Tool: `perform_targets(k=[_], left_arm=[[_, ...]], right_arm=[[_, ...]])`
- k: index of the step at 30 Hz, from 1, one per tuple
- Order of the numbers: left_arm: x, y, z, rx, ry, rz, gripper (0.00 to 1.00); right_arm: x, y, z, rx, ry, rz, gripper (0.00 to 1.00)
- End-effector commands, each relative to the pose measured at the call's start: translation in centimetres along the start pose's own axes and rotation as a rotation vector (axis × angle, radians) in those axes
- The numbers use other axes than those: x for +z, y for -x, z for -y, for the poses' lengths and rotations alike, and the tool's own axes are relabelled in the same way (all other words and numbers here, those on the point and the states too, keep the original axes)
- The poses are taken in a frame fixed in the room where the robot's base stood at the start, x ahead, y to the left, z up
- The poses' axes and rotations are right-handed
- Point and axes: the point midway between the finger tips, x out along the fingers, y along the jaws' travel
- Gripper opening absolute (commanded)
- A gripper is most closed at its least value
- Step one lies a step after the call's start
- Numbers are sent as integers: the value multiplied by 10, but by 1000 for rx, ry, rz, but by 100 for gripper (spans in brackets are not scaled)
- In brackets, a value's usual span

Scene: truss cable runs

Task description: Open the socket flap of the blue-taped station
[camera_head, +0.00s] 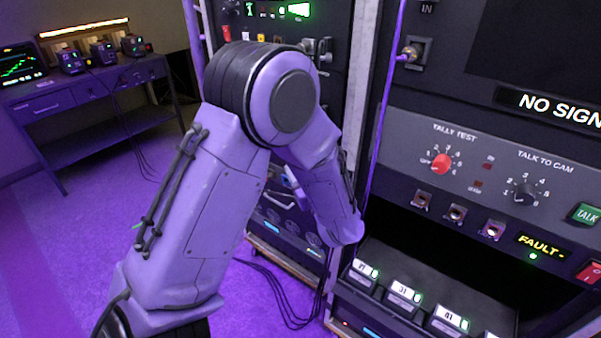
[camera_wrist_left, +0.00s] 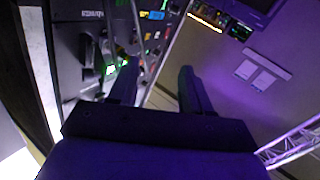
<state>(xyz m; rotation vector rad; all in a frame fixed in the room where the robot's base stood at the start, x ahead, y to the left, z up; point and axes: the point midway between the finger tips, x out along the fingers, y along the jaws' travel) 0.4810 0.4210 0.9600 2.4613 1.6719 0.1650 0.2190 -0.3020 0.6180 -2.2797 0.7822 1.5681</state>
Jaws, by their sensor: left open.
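My left arm crosses the middle of the head view, in front of the racks; its gripper is hidden there behind my own arm. In the left wrist view my left gripper (camera_wrist_left: 158,70) is open, its two dark fingers apart, with nothing visible between them. A dark equipment panel (camera_wrist_left: 85,40) lies along the left finger's side in that view, with a green-lit part (camera_wrist_left: 111,69) close to the finger. My right gripper is in neither view.
The right rack holds a grey control panel (camera_head: 464,168) with knobs and a FAULT display (camera_head: 541,245). Several labelled units (camera_head: 404,291) sit in its lower bay. A left rack (camera_head: 275,28) stands behind my arm. A desk (camera_head: 92,82) stands far left. Cables (camera_head: 290,300) lie on the floor.

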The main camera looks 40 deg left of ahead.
Motion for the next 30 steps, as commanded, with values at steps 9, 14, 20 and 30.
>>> perform_targets(k=[9,14,20,30], left_arm=[[-22,37,15,1,1,0,48],[-22,38,15,0,0,1,48],[-3,38,17,35,-32,30,9],[261,144,169,388,-464,837,0]], right_arm=[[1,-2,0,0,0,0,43],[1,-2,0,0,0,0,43],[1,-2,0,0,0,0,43],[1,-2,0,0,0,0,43]])
